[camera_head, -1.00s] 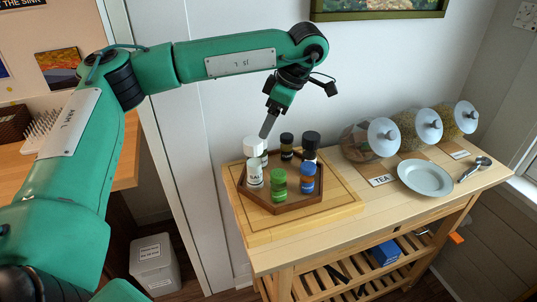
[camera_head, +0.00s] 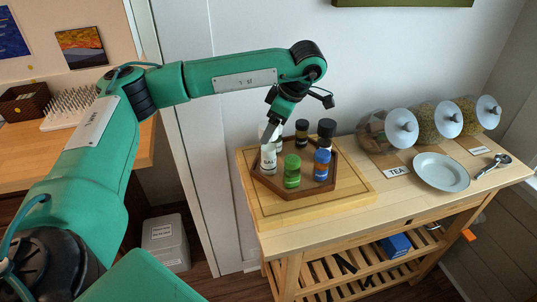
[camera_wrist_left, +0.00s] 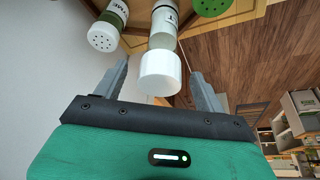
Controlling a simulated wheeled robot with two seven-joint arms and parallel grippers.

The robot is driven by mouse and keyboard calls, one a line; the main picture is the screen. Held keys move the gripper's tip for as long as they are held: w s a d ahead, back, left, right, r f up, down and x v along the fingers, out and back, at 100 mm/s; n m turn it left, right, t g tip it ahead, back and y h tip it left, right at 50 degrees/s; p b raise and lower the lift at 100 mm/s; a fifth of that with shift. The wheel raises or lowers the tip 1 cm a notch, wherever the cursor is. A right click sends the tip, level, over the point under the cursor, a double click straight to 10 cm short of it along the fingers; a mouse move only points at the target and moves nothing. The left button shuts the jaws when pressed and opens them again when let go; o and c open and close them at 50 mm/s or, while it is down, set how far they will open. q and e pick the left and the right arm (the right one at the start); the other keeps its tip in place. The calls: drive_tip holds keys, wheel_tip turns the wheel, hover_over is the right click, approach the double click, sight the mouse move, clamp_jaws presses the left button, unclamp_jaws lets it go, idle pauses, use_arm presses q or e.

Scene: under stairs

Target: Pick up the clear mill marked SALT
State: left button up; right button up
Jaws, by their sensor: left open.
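The mill marked SAL (camera_head: 268,160), the rest of its label out of sight, stands upright on a brown wooden tray (camera_head: 290,194). Its body looks pale and its top is white. My left gripper (camera_head: 269,134) is at its top and partly covers it in the head view. In the left wrist view, the white cap (camera_wrist_left: 160,73) lies between the spread fingers of my left gripper (camera_wrist_left: 160,82), with gaps on both sides. The gripper is open and holds nothing. My right gripper is not in view.
Close by on the tray stand a green-capped jar (camera_head: 292,172), a blue-labelled jar (camera_head: 322,165) and dark-capped jars (camera_head: 302,132). A white-capped jar (camera_wrist_left: 103,36) is near the left finger. Glass jars, a plate (camera_head: 441,172) and a scoop (camera_head: 493,165) stand right.

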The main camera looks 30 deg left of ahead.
sight(268, 154)
use_arm(q)
drive_tip(key=p+x, duration=0.1)
drive_tip(key=x, duration=0.3)
drive_tip(key=shift+s+a+f, duration=0.15)
drive_tip(key=shift+a+f, duration=0.05)
drive_tip(key=shift+f, duration=0.15)
drive_tip(key=shift+c, duration=0.4)
drive_tip(key=c, duration=1.5)
